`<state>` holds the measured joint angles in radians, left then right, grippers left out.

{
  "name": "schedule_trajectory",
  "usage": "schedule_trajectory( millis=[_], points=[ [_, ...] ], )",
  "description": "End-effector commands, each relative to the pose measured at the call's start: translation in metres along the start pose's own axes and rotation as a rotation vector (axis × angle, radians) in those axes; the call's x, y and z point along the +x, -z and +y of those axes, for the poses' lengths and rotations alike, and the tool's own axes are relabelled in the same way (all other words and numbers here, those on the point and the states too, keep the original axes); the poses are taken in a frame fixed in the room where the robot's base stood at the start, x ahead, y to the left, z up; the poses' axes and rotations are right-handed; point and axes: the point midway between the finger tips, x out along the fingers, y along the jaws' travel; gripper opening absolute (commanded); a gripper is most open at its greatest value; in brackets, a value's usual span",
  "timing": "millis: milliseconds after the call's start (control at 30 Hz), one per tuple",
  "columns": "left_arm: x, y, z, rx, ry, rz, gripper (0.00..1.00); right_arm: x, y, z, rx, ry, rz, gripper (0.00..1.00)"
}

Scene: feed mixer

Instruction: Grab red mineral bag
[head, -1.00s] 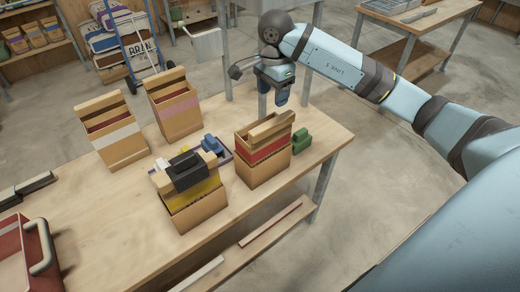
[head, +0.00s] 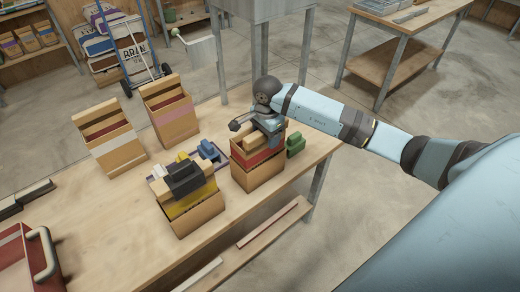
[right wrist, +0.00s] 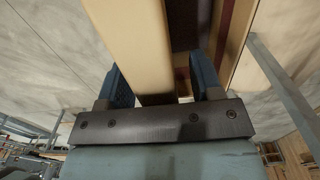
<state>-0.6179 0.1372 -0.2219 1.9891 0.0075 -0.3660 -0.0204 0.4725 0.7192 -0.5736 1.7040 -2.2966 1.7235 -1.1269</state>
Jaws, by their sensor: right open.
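The red mineral bag (head: 258,160) is a tan, box-like bag with a red band, standing upright at the right part of the table (head: 110,225). My right gripper (head: 268,138) is at its top, hiding part of the bag's upper edge. In the right wrist view, the two blue fingers of my right gripper (right wrist: 162,80) are apart, on either side of a tan strip of the bag's top (right wrist: 135,45). A dark red area shows beside that strip. Contact with the fingers cannot be told. My left gripper is not in view.
A yellow-banded bag (head: 192,202) with a black block (head: 185,179) on top stands left of the red one. A green object (head: 295,144) is close on its right. White-banded (head: 112,141) and pink-banded bags (head: 168,112) stand behind. A red case (head: 20,265) is front left.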

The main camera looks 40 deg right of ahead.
Motion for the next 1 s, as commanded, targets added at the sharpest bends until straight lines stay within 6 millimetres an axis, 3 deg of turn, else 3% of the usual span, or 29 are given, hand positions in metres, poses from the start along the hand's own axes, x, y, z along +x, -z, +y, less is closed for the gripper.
schedule_trajectory(
  millis=[267,533,1000],
  points=[
    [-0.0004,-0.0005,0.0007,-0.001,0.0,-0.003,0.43,0.0053,-0.0002,0.0002,-0.001,0.0,0.0,0.6],
    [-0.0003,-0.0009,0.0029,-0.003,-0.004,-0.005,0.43,0.005,-0.0002,0.0002,-0.001,0.0,0.0,0.0],
    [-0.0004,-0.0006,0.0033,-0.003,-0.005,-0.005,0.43,0.0047,-0.0002,0.0002,-0.001,0.0,0.0,0.0]
  ],
)
